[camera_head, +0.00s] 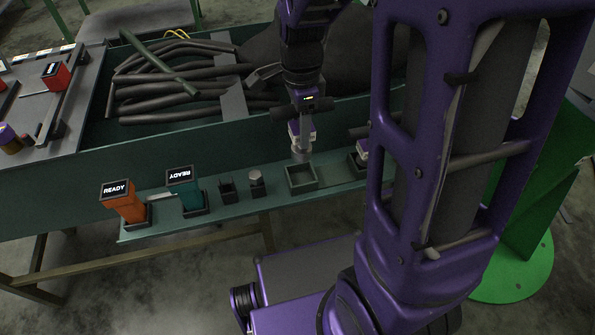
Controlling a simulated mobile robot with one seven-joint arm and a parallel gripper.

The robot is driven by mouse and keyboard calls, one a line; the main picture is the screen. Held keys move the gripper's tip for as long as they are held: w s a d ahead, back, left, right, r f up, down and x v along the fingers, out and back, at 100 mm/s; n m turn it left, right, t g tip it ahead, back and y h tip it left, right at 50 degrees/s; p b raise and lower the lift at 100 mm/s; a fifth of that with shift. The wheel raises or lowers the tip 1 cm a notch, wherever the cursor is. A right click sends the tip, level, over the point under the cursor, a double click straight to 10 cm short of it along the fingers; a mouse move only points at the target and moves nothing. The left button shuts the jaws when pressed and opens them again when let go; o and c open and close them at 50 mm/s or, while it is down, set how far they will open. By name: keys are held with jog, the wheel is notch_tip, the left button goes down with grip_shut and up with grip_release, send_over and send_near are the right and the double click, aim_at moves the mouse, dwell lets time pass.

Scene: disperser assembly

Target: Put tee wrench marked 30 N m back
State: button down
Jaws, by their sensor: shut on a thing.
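My gripper (303,92) points down at the middle of the view, shut on a tee wrench. The tee wrench (301,133) has a black crossbar handle, a purple and white body and a grey lower end pointing down. It is upright over an empty-looking square holder (302,179) on the green shelf. Its lower end appears just above the holder's back rim; I cannot tell whether it touches. No torque marking is readable. A similar purple and white tool (363,147) sits at the right in another holder (356,166), partly hidden by my arm.
An orange tool (124,203) and a teal tool (184,190), both showing READY, stand in holders on the left of the shelf (165,226). A small black holder (227,191) and a grey-topped piece (257,183) lie between. Dark hoses (165,95) fill the trough behind.

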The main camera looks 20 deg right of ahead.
notch_tip(320, 180, down, 10)
jog(key=shift+r+b, duration=0.1)
jog(key=shift+b, duration=1.05)
jog(key=shift+f, duration=0.2)
jog(key=shift+c, duration=1.2)
grip_release()
jog(key=shift+r, duration=0.1)
notch_tip(320, 180, up, 12)
jog(key=p, duration=0.2)
jog(key=shift+p, duration=0.35)
